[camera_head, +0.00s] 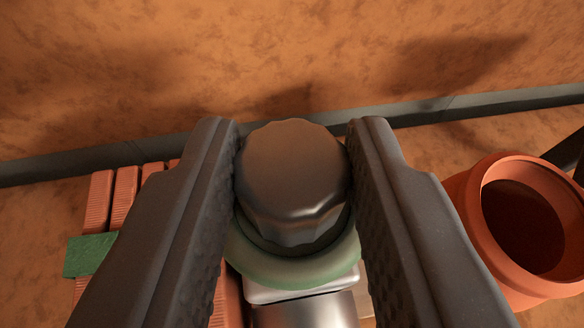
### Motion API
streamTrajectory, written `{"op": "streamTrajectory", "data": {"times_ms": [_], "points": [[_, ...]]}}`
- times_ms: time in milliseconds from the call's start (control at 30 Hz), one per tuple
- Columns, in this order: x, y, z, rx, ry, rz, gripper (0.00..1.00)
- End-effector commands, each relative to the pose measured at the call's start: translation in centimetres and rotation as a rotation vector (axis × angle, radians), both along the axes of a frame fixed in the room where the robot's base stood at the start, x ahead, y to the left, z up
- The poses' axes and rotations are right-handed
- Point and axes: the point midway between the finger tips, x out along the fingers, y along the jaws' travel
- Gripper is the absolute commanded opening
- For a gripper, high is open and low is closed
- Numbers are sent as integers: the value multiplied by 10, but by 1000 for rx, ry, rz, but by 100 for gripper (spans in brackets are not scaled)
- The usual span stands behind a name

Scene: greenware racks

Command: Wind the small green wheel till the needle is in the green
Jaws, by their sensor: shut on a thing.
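My gripper (292,165) comes up from the bottom of the head view. Its two dark ridged fingers are shut on a dark grey metallic knob with a fluted edge (293,170). A pale green ring (290,268), which looks like the rim of the small green wheel, sits directly below the knob. Under it show a light block and a shiny metal cylinder (305,312), partly cut off by the frame. No gauge, needle or green zone is visible in this view.
Orange-red ribbed bricks (125,195) with a green piece (90,255) lie at the left, partly behind my left finger. A terracotta pot (470,215) stands close to my right finger. A grey ledge (440,112) runs along the foot of the orange-brown wall (250,60).

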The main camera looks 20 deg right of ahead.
Motion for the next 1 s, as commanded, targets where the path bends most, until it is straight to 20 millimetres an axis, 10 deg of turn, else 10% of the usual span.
{"op": "streamTrajectory", "data": {"times_ms": [967, 1000], "points": [[1, 4, 1, 0, -2, -111, 6], [1, 4, 1, 0, -2, -111, 40]]}}
